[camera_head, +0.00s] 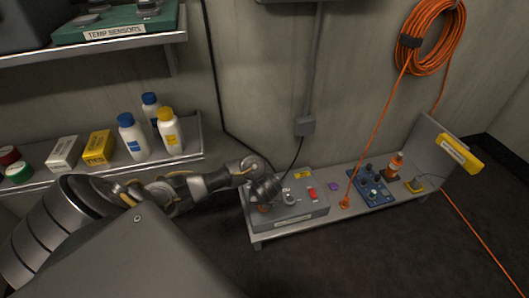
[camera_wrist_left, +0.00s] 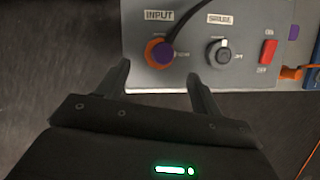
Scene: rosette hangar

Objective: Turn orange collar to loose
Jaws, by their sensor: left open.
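A dark cable runs up from the plug. My left gripper (camera_wrist_left: 158,74) is open, its two fingers pointing toward the collar, one to each side and below it in the wrist view. I cannot tell how far above the box they are. In the head view my left gripper (camera_head: 266,188) is over the left end of the grey box (camera_head: 308,213) and mostly hides the collar. My right gripper is not in view.
A black knob (camera_wrist_left: 220,54) under a second label and a red switch (camera_wrist_left: 268,51) sit right of the collar. A blue panel (camera_head: 371,191), an orange-white bottle (camera_head: 395,165) and an orange cable (camera_head: 372,125) are farther right. A shelf with bottles (camera_head: 170,131) is at left.

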